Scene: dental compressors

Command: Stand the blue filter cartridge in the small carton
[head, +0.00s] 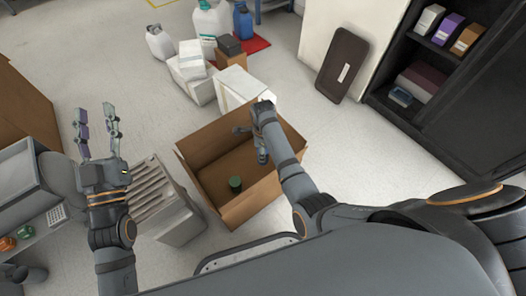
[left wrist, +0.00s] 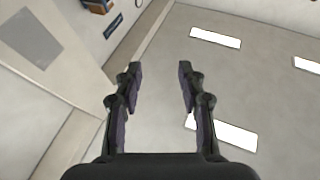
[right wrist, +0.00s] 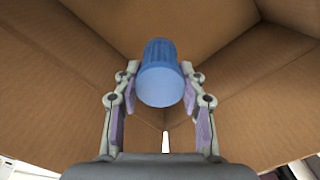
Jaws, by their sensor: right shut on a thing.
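The blue filter cartridge (right wrist: 160,75) is a ribbed cylinder with a smooth, paler end, held between the fingertips of my right gripper (right wrist: 160,82). Brown cardboard walls surround it in the right wrist view. In the head view my right gripper is over the open carton (head: 211,179), near its right side, and my own arm partly covers it. How far the cartridge is above the carton floor is unclear. My left gripper (head: 98,130) is open and empty, raised to the left of the carton; the left wrist view (left wrist: 157,80) also shows it pointing at the ceiling.
A grey container (head: 165,205) stands left of the carton. White boxes (head: 238,85) and jugs (head: 212,20) stand behind it. A dark shelf unit (head: 440,75) is at the right. Floor right of the carton is clear.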

